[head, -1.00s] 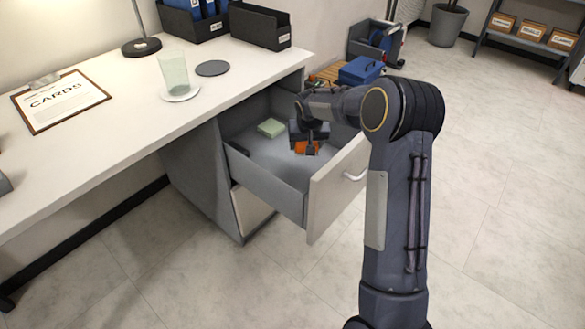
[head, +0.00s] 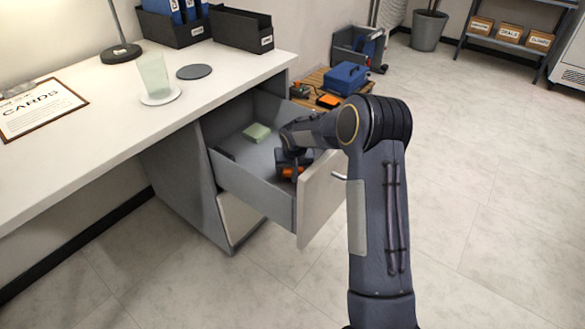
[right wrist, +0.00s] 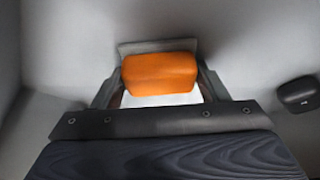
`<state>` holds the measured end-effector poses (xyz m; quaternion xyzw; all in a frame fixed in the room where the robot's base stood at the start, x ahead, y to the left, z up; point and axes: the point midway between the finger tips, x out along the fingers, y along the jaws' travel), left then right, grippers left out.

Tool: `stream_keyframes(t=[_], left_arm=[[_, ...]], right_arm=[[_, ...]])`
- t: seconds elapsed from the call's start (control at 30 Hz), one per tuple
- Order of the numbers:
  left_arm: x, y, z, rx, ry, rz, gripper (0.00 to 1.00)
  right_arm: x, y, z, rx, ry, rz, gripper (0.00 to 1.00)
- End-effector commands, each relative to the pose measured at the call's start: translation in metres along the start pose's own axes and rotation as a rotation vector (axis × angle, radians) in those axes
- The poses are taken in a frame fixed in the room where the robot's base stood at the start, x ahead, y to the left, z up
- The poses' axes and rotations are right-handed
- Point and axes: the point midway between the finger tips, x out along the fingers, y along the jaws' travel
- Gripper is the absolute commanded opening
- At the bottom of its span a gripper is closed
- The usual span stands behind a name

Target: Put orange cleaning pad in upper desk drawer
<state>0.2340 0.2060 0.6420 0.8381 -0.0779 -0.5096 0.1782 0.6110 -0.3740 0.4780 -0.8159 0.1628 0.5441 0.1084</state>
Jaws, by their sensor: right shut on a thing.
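The upper desk drawer (head: 262,190) is pulled open under the white desk. The orange cleaning pad (head: 288,172) is inside the drawer's outline, near its front panel, partly hidden by my right gripper. My right gripper (head: 290,170) points down into the drawer and is shut on the pad. In the right wrist view the orange pad (right wrist: 160,73) sits between the fingers, over the grey drawer floor. Whether it touches the floor I cannot tell. My left gripper is not in view.
A green pad (head: 256,132) lies at the back of the drawer. A dark object (right wrist: 297,94) lies to the right in the wrist view. A glass (head: 153,74) stands on the desk. A blue toolbox (head: 346,78) sits behind the drawer. Floor at the right is clear.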

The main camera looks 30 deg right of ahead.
Motion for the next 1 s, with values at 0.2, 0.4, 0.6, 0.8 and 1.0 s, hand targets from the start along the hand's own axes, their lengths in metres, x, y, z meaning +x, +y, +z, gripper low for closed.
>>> stream_keyframes(t=[0.2, 0.4, 0.6, 0.8, 1.0], left_arm=[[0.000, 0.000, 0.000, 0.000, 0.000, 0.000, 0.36], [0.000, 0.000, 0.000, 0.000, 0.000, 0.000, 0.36], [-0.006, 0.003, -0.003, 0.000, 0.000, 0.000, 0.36], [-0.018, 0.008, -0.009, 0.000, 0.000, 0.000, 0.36], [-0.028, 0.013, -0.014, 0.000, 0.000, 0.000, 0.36]], right_arm=[[0.001, 0.000, 0.000, 0.000, 0.000, 0.000, 0.89], [0.000, 0.000, 0.000, 0.000, 0.000, 0.000, 0.89], [-0.015, 0.000, -0.003, -0.001, 0.002, -0.001, 0.89], [-0.058, -0.001, -0.004, -0.001, 0.003, -0.001, 0.89], [-0.098, 0.000, -0.003, 0.000, 0.002, -0.001, 0.89]])
